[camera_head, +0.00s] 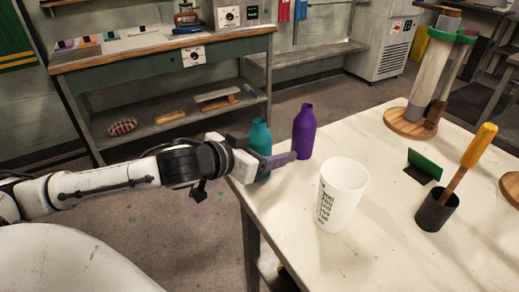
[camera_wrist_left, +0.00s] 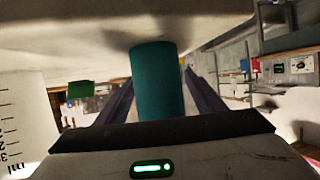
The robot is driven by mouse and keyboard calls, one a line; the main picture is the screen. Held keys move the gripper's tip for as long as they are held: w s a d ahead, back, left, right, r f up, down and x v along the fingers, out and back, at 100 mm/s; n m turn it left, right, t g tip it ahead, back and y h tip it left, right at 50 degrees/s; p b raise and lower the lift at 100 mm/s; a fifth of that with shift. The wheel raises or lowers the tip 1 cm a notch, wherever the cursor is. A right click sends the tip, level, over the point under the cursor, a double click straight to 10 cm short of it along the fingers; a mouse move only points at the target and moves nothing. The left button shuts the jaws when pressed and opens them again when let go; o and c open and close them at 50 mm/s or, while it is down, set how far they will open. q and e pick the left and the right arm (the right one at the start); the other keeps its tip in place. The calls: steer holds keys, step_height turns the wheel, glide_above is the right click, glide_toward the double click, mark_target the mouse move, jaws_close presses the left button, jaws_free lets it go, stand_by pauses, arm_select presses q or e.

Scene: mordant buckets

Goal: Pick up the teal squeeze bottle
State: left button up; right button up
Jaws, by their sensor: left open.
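The teal squeeze bottle (camera_head: 261,138) stands upright at the left edge of the white table. My left gripper (camera_head: 268,160) comes in from the left at the bottle, its fingers low on either side of it and partly hiding its lower body. In the left wrist view the teal bottle (camera_wrist_left: 157,80) stands between the two open fingers (camera_wrist_left: 160,95); I cannot tell whether either finger touches it. My right gripper shows in neither view.
A purple bottle (camera_head: 304,131) stands just right of the teal one. A white measuring cup (camera_head: 342,194) stands nearer the front. A dark cup (camera_head: 436,211) with a yellow-handled tool, a green card (camera_head: 425,163) and a wooden stand (camera_head: 411,124) are further right.

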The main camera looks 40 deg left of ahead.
arm_select(q)
steer(key=c, duration=1.3)
steer(key=shift+o, duration=0.2)
steer(key=shift+r, duration=0.1)
